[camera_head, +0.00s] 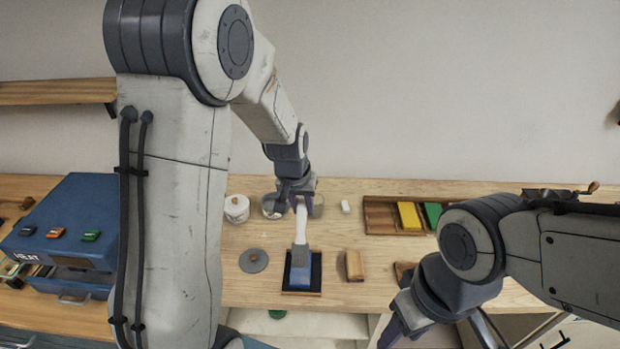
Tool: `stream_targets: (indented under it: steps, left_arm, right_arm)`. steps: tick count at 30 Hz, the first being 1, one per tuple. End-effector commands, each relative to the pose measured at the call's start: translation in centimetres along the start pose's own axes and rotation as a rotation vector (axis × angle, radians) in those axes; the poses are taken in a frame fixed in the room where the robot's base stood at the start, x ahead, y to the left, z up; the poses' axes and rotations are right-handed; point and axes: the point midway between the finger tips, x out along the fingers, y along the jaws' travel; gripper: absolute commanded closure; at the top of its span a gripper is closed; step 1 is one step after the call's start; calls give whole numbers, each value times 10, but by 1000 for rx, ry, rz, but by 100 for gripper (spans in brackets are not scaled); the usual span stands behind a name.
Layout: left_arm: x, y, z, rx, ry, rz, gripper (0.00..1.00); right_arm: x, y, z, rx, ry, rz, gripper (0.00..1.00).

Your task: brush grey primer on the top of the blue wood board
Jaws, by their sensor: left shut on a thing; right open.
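The blue wood board (300,281) lies in a dark tray (302,293) on the wooden bench, below the middle of the head view. My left gripper (298,203) is shut on a brush (301,225) with a pale handle. The brush points down towards the board, and its grey-blue head overlaps the board's far part. I cannot tell whether it touches the board, or whether grey primer is on it. My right gripper (397,325) is open and empty at the lower right, near the bench's front edge.
A white tub (237,209) and a grey knobbed lid (254,261) are left of the brush. A wooden block (354,266) is right of the board. A wooden tray (380,216) holds yellow and green blocks. A blue heat box (75,222) stands far left.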

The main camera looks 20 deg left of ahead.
Motion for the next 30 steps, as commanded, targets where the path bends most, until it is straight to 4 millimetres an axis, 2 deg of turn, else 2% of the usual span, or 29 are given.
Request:
stream_targets:
  steps: [1, 5, 18, 30]
  left_arm:
    - [-6, 0, -3, -4, 4, 1, 100]
    - [-4, 1, -3, -6, 5, 2, 100]
    - [38, 0, 8, -3, 4, 3, 100]
    - [40, -2, 8, -5, 5, 2, 100]
  right_arm:
    - [-3, 0, 0, 0, 0, 0, 50]
    - [1, 0, 0, 0, -1, 0, 50]
    - [38, 3, 2, 6, -1, 0, 50]
    - [38, 3, 2, 7, 0, 0, 50]
